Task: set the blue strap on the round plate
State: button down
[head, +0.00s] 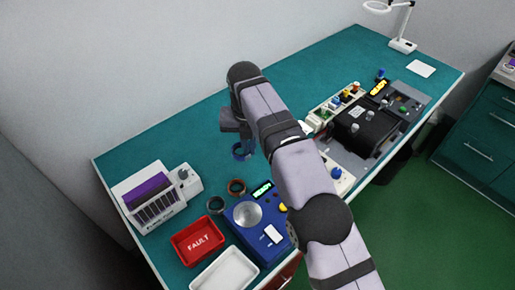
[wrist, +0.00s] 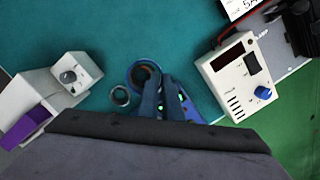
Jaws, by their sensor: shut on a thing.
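The blue strap (head: 241,152) is a small ring hanging below my gripper (head: 238,138) in the head view. My gripper is shut on it and holds it above the bench. In the wrist view a dark blue ring edge (wrist: 133,68) shows beside my fingertips (wrist: 161,82), with a brown ring seen through or under it. The round plate (head: 247,214) is a silver disc on top of a blue scale (head: 265,236). It looks bare. The strap is up and away from it in the head picture. The plate is hidden in the wrist view.
A brown ring (head: 236,186) and a grey ring (head: 216,204) lie beside the scale. A red FAULT tray (head: 178,245), a white tray (head: 196,283) and a white device with a purple top (head: 150,218) stand around. Black equipment (head: 362,130) fills the right. The bench's back left is clear.

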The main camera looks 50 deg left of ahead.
jog(key=s+d+r+n+p, duration=0.25)
jog(key=s+r, duration=0.35)
jog(key=s, duration=0.3)
jog(key=s+d+f+m, duration=0.1)
jog(key=d+f+m, duration=0.1)
jog(key=d+m, duration=0.1)
jog(key=s+d+f+m+h, duration=0.1)
jog(key=d+f+m, duration=0.2)
jog(key=m, duration=0.3)
jog(key=s+d+f+m+p, duration=0.1)
jog(key=d+f+m, duration=0.1)
jog(key=d+m, duration=0.2)
jog(key=shift+s+d+f+t+h, duration=0.1)
jog(key=shift+s+f+t+h, duration=0.2)
jog(key=shift+f, duration=0.1)
jog(key=shift+w+f+m, duration=0.1)
jog(key=shift+m, duration=0.85)
jog(key=m, duration=0.3)
jog(key=shift+a+h, duration=0.25)
jog(key=shift+h, duration=0.15)
jog(key=m, duration=0.3)
jog(key=shift+f, duration=0.2)
